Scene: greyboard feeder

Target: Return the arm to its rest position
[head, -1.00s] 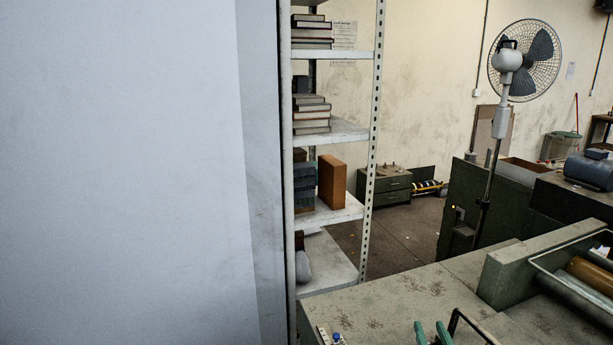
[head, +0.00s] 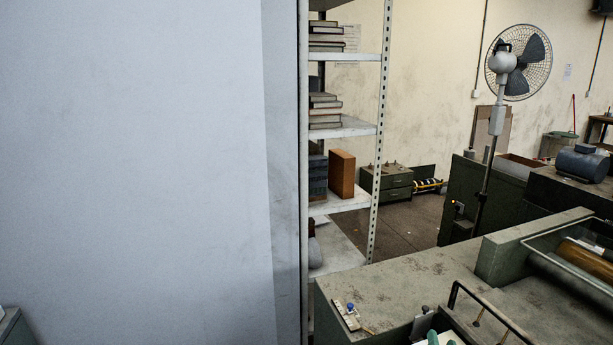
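The teal fingertips of my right gripper (head: 441,340) show at the bottom edge of the head view, right of centre. The two tips stand apart, and I see nothing held between them. The rest of this gripper and its arm are below the picture. The tips appear in front of the grey-green machine table (head: 400,275), near a black bar handle (head: 490,307). My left gripper and arm are not in view.
A large pale panel (head: 130,170) fills the left side. A metal shelf (head: 345,130) with books stands beside it. A small ruler-like piece with a blue knob (head: 347,315) lies on the table's near left corner. A roller (head: 585,258) and a fan (head: 520,65) are at right.

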